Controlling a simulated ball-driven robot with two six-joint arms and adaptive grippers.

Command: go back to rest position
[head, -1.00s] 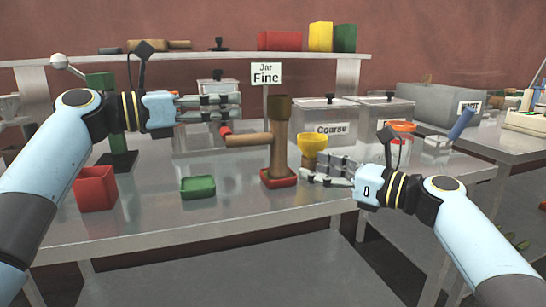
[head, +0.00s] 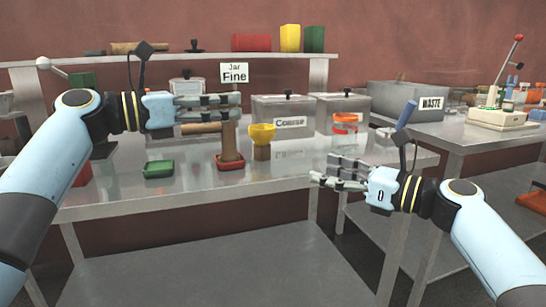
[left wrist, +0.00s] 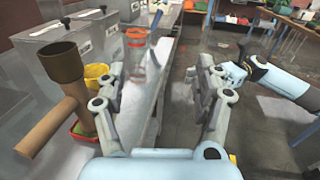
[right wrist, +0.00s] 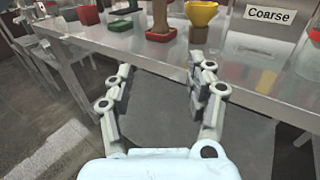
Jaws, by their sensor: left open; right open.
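My right gripper (head: 320,170) is open and empty, off the front edge of the steel table (head: 280,185). In the right wrist view its fingers (right wrist: 160,75) are spread over free space below the table edge.
On the table stand a yellow funnel cup (head: 262,134), a green tray (head: 159,169), a brown post in a red tray (head: 230,163) and a "Coarse" bin (head: 282,115). A side table holds a "WASTE" bin (head: 405,100). Floor is free between the tables.

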